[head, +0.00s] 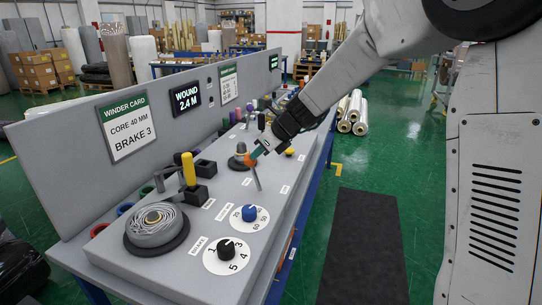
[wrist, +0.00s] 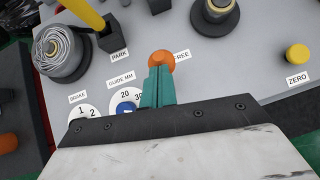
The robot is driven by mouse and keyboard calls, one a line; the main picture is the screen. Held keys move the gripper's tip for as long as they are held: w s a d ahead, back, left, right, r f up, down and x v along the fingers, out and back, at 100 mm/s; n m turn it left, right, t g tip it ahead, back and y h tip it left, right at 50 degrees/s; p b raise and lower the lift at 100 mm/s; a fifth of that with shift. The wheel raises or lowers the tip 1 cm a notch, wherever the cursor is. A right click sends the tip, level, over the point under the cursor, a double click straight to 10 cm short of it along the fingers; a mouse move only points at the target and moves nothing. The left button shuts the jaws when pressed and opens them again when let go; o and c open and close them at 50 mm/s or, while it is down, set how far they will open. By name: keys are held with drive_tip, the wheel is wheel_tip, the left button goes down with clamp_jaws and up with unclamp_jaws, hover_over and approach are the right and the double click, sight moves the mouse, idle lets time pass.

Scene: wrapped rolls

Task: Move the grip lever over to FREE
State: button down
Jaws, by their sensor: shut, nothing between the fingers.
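The grip lever is a thin metal rod with an orange knob (head: 250,160), standing on the grey bench panel and leaning slightly to the left in the head view. In the wrist view the orange knob (wrist: 162,58) sits beside the FREE label (wrist: 182,55) and covers its first letter. My gripper (head: 257,151) has its teal fingers shut and empty, with the tips right at the knob. In the wrist view the fingers (wrist: 158,82) are just below the knob; I cannot tell whether they touch it. The lever's base is hidden in the wrist view.
A yellow-handled lever (head: 189,170) and a wound roll (head: 157,224) stand to the left. A blue knob (head: 249,213) and the black brake knob (head: 226,248) are nearer. A spool (head: 241,158) stands behind the lever, a yellow button (head: 289,151) to its right.

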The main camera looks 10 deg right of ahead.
sight(246, 156)
drive_tip(key=shift+w+a+f, duration=0.15)
drive_tip(key=shift+w+a, duration=0.3)
drive_tip(key=shift+a, duration=0.25)
drive_tip(key=shift+w+a+f, duration=0.1)
drive_tip(key=shift+w+a, duration=0.35)
drive_tip(key=shift+a, duration=0.25)
drive_tip(key=shift+w+a, duration=0.1)
drive_tip(key=shift+a, duration=0.15)
drive_tip(key=s+d+r, duration=0.1)
drive_tip(key=s+r, duration=0.1)
drive_tip(key=r, duration=0.4)
drive_tip(key=s+d+r, duration=0.1)
drive_tip(key=d+r, duration=0.1)
drive_tip(key=r, duration=0.4)
drive_tip(key=shift+s+r, duration=0.2)
drive_tip(key=shift+s, duration=0.2)
